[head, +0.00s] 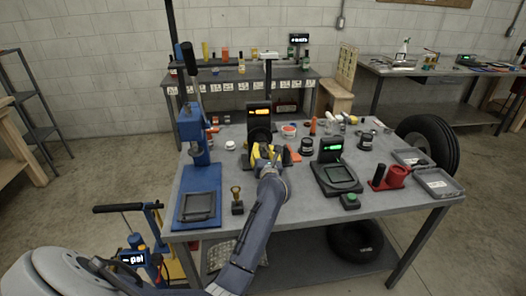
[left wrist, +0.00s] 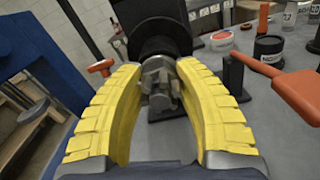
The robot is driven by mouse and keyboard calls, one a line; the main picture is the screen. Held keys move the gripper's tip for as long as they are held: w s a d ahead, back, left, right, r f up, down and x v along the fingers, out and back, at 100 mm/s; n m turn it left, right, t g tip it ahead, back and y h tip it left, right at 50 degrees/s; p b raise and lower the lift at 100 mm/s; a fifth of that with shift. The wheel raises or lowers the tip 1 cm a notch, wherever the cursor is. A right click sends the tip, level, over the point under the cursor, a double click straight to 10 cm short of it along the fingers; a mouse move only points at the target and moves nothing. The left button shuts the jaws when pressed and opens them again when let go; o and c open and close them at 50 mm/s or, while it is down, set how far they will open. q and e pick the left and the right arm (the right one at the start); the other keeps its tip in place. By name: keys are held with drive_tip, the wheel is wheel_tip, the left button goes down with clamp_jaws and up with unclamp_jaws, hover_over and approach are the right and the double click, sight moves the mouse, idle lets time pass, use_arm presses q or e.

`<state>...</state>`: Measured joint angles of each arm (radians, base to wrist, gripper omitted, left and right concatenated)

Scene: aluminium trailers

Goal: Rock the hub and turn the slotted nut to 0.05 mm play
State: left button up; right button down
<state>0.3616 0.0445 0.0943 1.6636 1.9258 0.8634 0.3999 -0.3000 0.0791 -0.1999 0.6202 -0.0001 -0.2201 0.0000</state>
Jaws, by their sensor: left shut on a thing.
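The dark hub (left wrist: 158,36) fills the top middle of the left wrist view, with the grey metal slotted nut (left wrist: 160,82) on its near end. My left gripper (left wrist: 162,72) has its yellow curved fingers on both sides of the nut and is shut on it. In the head view my left gripper (head: 264,153) is at the black hub stand (head: 259,122) in the middle of the workbench. The nut is hidden there by the fingers and wrist. My right gripper is not in view.
A blue press (head: 196,140) stands left of the hub on the workbench (head: 300,208). Right of it are an orange-handled tool (left wrist: 290,95), a black display unit (head: 336,172), a red holder (head: 396,176) and grey trays (head: 440,183). The bench's front edge is mostly clear.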

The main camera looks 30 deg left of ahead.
use_arm(q)
drive_tip(key=shift+r, duration=0.35)
drive_tip(key=o, duration=1.3)
drive_tip(key=shift+f, duration=0.15)
drive_tip(key=shift+d+f, duration=0.1)
drive_tip(key=v, duration=1.2)
